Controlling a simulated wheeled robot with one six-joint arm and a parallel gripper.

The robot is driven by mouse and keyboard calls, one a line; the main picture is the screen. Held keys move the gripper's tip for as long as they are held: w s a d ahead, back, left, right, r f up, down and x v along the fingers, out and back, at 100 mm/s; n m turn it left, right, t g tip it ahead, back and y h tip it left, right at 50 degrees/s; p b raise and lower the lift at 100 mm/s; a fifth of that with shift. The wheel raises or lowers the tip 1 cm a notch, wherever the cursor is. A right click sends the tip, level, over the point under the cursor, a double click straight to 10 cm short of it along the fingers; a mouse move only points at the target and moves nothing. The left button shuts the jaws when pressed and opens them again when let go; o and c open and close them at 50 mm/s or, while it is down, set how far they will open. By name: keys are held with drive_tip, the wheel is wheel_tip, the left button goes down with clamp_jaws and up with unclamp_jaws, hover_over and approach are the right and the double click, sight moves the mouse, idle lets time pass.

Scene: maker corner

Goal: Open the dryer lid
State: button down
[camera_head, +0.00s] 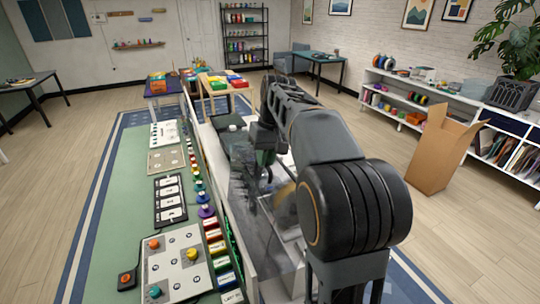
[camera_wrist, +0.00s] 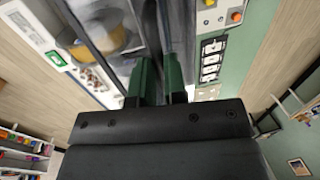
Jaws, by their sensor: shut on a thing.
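The dryer is a pale box with a clear lid (camera_head: 262,228), partly behind my arm in the head view. In the wrist view, a tan spool (camera_wrist: 105,38) shows behind the clear plastic, and a white panel with a small green display (camera_wrist: 54,58) is at the left. My gripper (camera_wrist: 161,68) has two dark green fingers close together at the edge of the lid, shut on a thin part between them. That part is mostly hidden by the fingers. In the head view, my arm hides most of the gripper. I cannot tell how far the lid is raised.
A green bench top (camera_head: 105,215) runs along the left, with a grey control board (camera_head: 175,262), a black panel (camera_head: 170,200) and a row of coloured pieces. An open cardboard box (camera_head: 436,150) stands on the floor at right, before white shelves (camera_head: 405,92).

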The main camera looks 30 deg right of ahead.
drive_tip(key=shift+f, duration=0.1)
drive_tip(key=c, duration=1.2)
unclamp_jaws()
drive_tip(key=shift+o, duration=0.2)
wheel_tip(320, 180, up, 14)
drive_tip(key=d+p, duration=0.1)
drive_tip(key=d, duration=0.1)
drive_tip(key=shift+d+f+p, duration=0.2)
drive_tip(key=shift+p, duration=0.2)
